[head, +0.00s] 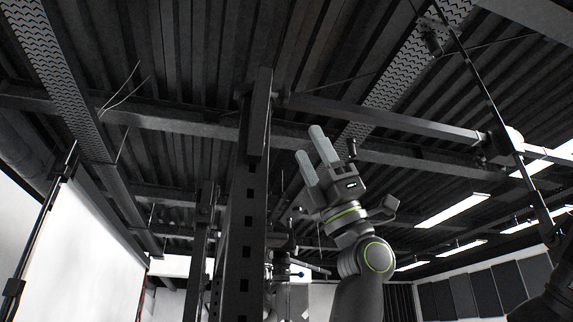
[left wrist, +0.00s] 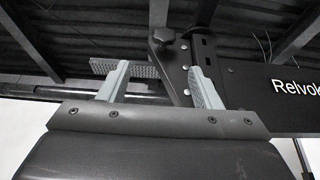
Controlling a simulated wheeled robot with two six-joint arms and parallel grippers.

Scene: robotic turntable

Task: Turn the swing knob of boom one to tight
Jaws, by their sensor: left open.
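A dark lobed knob (left wrist: 162,38) shows in the left wrist view, standing at the top of a dark bracket plate (left wrist: 177,68) with light bolt heads. My left gripper (left wrist: 158,74) is open. Its two grey fingers stand apart, one on each side of the bracket in that picture, with the knob above and between the tips. I see no contact with the knob. In the head view the left gripper (head: 308,143) points up, just right of a dark upright post (head: 247,190). I cannot tell whether this knob is the swing knob of boom one, and no tight mark is readable.
A dark boom (head: 390,118) runs right from the post in the head view. A dark beam lettered "Relvok" (left wrist: 270,90) lies right of the bracket in the left wrist view. Thin stands rise at the left (head: 40,230) and right. Open room surrounds the gripper's right side.

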